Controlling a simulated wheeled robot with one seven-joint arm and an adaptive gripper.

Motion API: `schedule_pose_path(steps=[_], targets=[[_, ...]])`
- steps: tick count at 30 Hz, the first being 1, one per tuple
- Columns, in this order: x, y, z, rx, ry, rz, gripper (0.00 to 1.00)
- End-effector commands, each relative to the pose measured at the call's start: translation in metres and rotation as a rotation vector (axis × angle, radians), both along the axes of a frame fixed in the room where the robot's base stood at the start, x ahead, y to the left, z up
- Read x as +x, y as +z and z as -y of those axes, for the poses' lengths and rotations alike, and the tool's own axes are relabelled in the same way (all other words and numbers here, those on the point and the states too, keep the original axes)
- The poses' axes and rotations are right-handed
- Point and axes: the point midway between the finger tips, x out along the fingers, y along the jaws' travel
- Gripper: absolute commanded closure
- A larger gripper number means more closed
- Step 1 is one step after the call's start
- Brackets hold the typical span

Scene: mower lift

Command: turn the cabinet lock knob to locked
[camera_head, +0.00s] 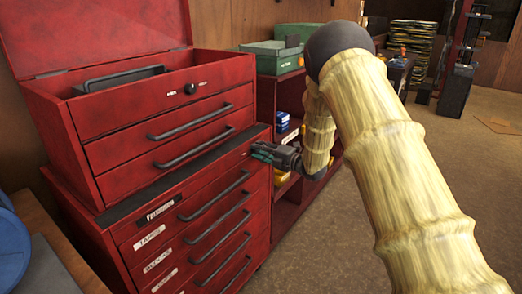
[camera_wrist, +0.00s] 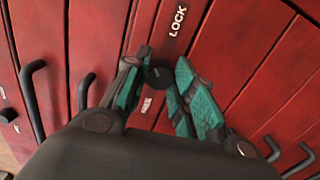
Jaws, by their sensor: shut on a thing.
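The red tool cabinet (camera_head: 190,215) has drawers with dark bar handles and white labels. Its lock knob (camera_wrist: 160,74) is a small dark round knob beside a plate marked LOCK (camera_wrist: 177,22); in the wrist view it sits between my fingertips. My gripper (camera_wrist: 161,80) has teal-padded fingers, one on each side of the knob, and is shut on it. In the head view my gripper (camera_head: 262,152) reaches the upper right of the cabinet front, and the knob is hidden there behind the fingers.
A red top chest (camera_head: 150,125) with an open lid stands on the cabinet and has its own small dark knob (camera_head: 190,88). Red shelves (camera_head: 290,205) with boxes stand just right of the cabinet. Green cases (camera_head: 275,55) sit behind. Open floor (camera_head: 340,245) lies at right.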

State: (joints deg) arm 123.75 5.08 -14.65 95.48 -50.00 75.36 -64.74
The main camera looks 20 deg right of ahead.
Motion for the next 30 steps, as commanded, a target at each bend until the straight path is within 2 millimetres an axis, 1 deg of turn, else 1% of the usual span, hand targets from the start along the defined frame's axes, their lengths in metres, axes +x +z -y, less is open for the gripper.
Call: schedule_pose_path(steps=[1,15,24,30], targets=[[0.0007,0.0023,0.0018,0.035,-0.003,-0.026,0.98],[0.0013,0.0028,0.0026,0.370,-0.003,-0.286,0.98],[0.0014,0.0020,0.0026,0.514,-0.003,-0.396,0.98],[0.0012,0.0011,0.0025,0.560,-0.002,-0.434,0.98]])
